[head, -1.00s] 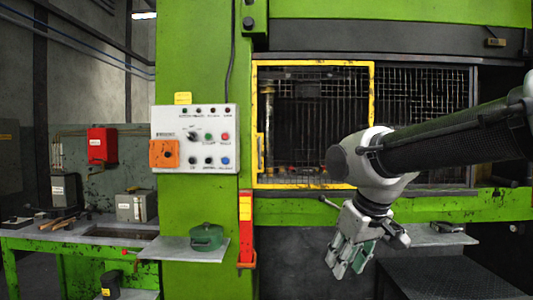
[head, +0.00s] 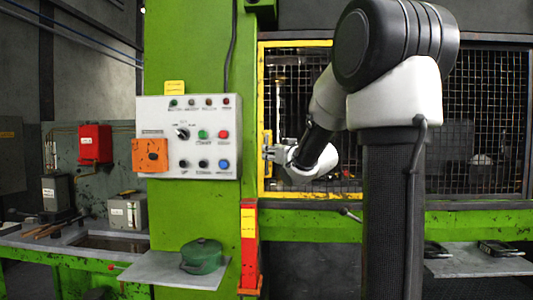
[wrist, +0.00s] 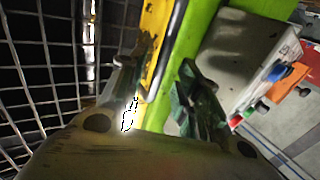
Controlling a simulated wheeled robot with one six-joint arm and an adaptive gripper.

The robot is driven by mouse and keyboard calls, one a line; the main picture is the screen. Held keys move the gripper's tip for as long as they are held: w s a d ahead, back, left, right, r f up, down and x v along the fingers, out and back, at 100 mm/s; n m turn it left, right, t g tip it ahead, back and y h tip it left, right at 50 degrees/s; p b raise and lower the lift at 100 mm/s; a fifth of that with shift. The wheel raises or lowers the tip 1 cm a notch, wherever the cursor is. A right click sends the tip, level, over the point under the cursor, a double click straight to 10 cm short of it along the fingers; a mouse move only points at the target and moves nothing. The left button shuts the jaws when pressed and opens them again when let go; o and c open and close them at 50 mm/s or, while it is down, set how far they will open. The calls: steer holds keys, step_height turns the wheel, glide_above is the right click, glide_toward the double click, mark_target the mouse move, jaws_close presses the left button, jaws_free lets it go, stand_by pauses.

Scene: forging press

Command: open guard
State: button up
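The guard is a mesh panel in a yellow frame (head: 262,95) on the press front. It looks closed, with its left edge against the green column; my arm hides its right part in the head view. A handle (head: 267,145) stands on its left upright. My gripper (head: 270,153) is at this handle. In the wrist view my gripper (wrist: 158,90) has its two fingers apart, one on either side of the handle bar (wrist: 172,45) and the yellow frame (wrist: 155,20). I see no finger clearly pressed on the bar.
A control panel (head: 188,137) with buttons and an orange box stands left of the guard on the green column. A red and yellow post (head: 249,245) is below the handle. Another shelf (head: 470,262) is at right.

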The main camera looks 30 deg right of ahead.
steer(key=w, duration=0.4)
steer(key=shift+w, duration=0.15)
jaws_close()
